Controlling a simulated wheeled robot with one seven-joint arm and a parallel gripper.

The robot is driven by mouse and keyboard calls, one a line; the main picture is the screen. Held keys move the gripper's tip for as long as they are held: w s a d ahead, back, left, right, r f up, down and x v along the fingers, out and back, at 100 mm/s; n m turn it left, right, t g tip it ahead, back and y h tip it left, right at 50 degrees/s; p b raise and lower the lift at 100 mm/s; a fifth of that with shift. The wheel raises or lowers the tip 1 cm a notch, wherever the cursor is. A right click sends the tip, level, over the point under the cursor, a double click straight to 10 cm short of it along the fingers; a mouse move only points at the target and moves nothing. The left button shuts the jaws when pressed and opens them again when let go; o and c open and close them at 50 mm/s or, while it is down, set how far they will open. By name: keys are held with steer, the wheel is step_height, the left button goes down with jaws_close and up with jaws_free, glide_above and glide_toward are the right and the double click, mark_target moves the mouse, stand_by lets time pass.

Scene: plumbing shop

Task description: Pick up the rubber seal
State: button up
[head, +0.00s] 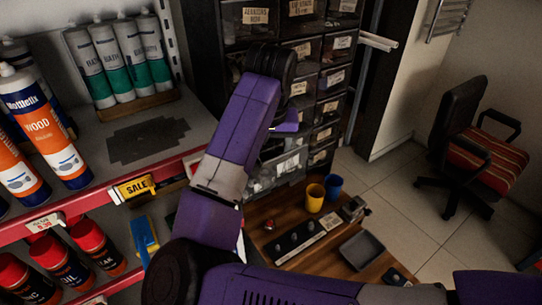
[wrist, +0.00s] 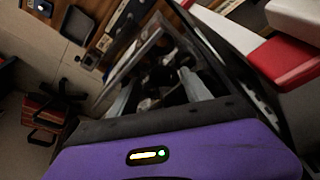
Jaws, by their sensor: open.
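I cannot pick out the rubber seal for certain in either view. In the wrist view, my gripper (wrist: 160,92) is open, with its two pale fingers apart. Beyond them is what looks like a clear-walled drawer (wrist: 133,55) with small dark items (wrist: 165,62) inside. These are too dark and small to tell whether one is the seal. In the head view, my purple arm reaches up to the small-parts drawer cabinet (head: 331,105). My gripper is mostly hidden behind my arm there, in front of the cabinet's lower drawers.
A shelf (head: 190,160) with sealant tubes (head: 40,130) and a yellow SALE tag (head: 135,187) stands at left. A wooden bench (head: 262,212) holds yellow (head: 315,198) and blue (head: 333,187) cups and a grey tray (head: 361,250). An office chair (head: 475,150) stands right on open floor.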

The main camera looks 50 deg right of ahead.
steer(key=shift+d+f, duration=0.1)
steer(key=shift+f, duration=0.2)
jaws_close()
